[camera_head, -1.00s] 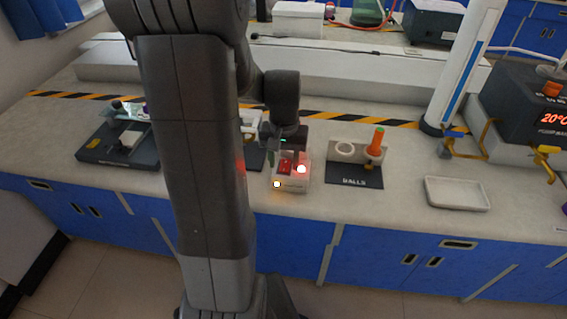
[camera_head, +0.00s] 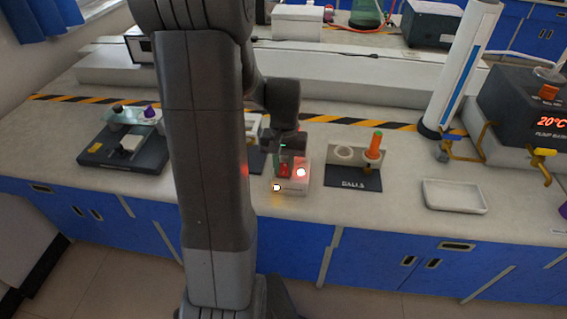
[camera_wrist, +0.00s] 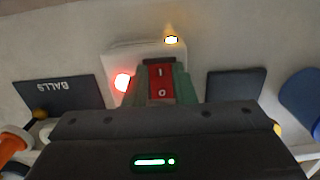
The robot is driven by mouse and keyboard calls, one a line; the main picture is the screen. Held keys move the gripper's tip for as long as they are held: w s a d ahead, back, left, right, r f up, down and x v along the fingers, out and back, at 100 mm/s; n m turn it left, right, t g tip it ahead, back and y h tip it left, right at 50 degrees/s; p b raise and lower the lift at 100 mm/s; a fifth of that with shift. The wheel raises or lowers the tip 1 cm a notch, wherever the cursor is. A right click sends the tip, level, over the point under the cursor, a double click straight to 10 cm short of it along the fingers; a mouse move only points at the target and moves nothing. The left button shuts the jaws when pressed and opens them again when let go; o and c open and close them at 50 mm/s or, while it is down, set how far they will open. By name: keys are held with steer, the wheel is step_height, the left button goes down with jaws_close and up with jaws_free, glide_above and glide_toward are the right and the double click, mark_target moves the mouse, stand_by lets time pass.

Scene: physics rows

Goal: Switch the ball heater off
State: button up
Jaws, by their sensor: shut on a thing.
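The ball heater is a small white box (camera_head: 300,184) on the bench front, with a red lamp (camera_head: 301,172) and a small amber lamp (camera_head: 277,187), both glowing. Its red rocker switch (camera_wrist: 159,82), marked I and O, shows in the wrist view, with the I end nearer the amber lamp. My gripper (camera_head: 285,167) points down at the box. In the wrist view its two greenish fingers (camera_wrist: 160,86) stand on either side of the switch, shut on it. The dark gripper body hides the near part of the box.
A dark BALLS stand (camera_head: 354,182) with a ring and an orange-handled piece (camera_head: 375,145) is just right of the box. A white tray (camera_head: 455,196) lies farther right. A dark balance-like plate (camera_head: 125,151) stands at left. A bath shows 20°C (camera_head: 551,122).

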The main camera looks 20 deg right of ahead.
steer(key=shift+w+d+r+g+y+p, duration=0.25)
steer(key=shift+g+p, duration=0.25)
steer(key=shift+p, duration=0.35)
steer(key=shift+f+g+y+p, duration=0.1)
steer(key=shift+g+y+p, duration=0.25)
steer(key=shift+g+p, duration=0.2)
steer(key=o, duration=1)
steer(key=v, duration=1.3)
steer(key=shift+r, duration=0.4)
steer(key=shift+f, duration=0.1)
